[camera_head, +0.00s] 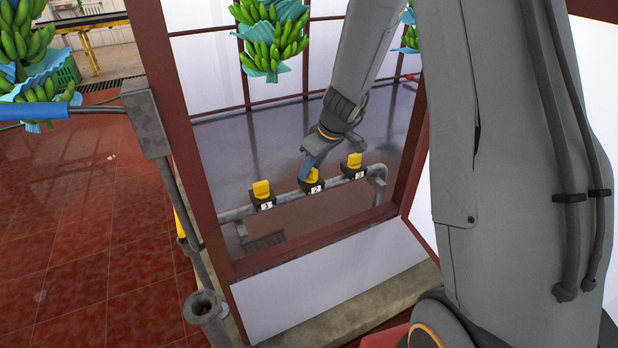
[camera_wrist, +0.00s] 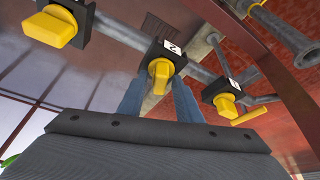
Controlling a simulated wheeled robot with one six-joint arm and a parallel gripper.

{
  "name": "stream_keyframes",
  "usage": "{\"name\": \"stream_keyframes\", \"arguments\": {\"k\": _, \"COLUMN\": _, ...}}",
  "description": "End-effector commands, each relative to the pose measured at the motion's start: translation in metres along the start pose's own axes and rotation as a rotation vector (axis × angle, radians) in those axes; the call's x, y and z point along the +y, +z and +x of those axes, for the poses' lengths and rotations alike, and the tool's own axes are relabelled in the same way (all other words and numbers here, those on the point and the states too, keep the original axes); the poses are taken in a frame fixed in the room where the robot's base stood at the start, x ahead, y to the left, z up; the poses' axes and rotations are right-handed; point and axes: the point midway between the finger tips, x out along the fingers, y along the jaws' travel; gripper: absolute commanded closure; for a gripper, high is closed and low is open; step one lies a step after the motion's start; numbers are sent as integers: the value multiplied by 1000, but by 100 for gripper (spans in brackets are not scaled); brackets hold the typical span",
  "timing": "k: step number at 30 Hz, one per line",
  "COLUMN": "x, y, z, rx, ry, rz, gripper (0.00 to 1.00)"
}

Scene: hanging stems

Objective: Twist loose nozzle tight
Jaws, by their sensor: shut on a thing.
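Three yellow nozzles sit in black holders along a grey pipe (camera_head: 235,214). The middle nozzle (camera_wrist: 159,76), on the holder labelled 2 (camera_wrist: 171,46), is between the two blue fingers of my gripper (camera_wrist: 158,92), which is shut on it. In the head view my gripper (camera_head: 312,170) reaches down to this middle nozzle, and the fingers partly cover it. The nozzle on holder 1 (camera_head: 261,190) is to the left in the head view and the other nozzle (camera_head: 354,160) to the right. In the wrist view these neighbours are the right nozzle (camera_wrist: 226,105) and the left nozzle (camera_wrist: 52,28). I cannot tell which nozzle is loose.
A reddish-brown frame (camera_head: 178,130) with a white lower panel (camera_head: 330,270) surrounds the pipe. Green banana bunches (camera_head: 272,45) hang behind. A grey post with a blue-handled rod (camera_head: 148,125) stands at the left. The tiled floor (camera_head: 90,220) there looks clear.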

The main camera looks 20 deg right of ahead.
Motion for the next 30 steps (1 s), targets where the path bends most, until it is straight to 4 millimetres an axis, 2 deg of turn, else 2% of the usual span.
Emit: {"name": "stream_keyframes", "arguments": {"k": 30, "x": 1, "y": 0, "z": 0, "rx": 0, "ry": -124, "rz": -296, "gripper": 88}}
